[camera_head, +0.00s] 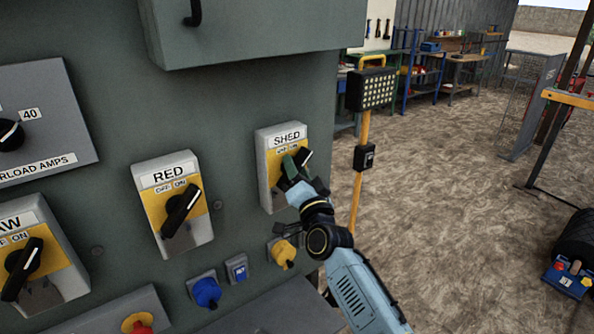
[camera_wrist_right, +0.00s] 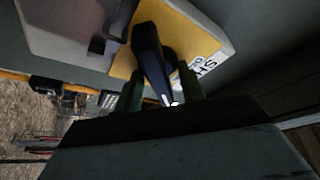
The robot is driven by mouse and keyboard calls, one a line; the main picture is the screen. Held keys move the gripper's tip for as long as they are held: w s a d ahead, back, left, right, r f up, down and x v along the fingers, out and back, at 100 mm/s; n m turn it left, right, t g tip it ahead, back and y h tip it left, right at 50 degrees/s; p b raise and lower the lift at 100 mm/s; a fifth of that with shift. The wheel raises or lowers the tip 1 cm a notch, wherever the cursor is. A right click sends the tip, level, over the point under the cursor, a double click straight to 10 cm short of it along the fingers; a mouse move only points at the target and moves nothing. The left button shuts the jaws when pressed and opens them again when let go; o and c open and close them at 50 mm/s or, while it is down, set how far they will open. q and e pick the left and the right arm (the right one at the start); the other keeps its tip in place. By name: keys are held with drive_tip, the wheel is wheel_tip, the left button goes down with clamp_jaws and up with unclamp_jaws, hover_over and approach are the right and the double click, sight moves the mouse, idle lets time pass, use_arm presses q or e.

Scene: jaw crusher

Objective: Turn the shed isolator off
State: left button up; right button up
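The shed isolator (camera_head: 268,190) is a grey box with a yellow plate and a SHED label on the dark green panel. Its black rotary handle (camera_head: 304,156) points up and right, towards the ON side; my gripper hides part of it. My right gripper (camera_head: 293,167) is at this handle. In the right wrist view, the handle (camera_wrist_right: 148,48) stands between the two dark fingers of the gripper (camera_wrist_right: 160,88), slanted to them. The fingers look apart, with a narrow gap on the left; contact on the right is unclear. My left gripper is out of view.
The RED isolator (camera_head: 172,204) is left of the shed one, with another isolator (camera_head: 33,254) at the lower left. A yellow post (camera_head: 358,200) stands right of the panel.

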clamp_jaws()
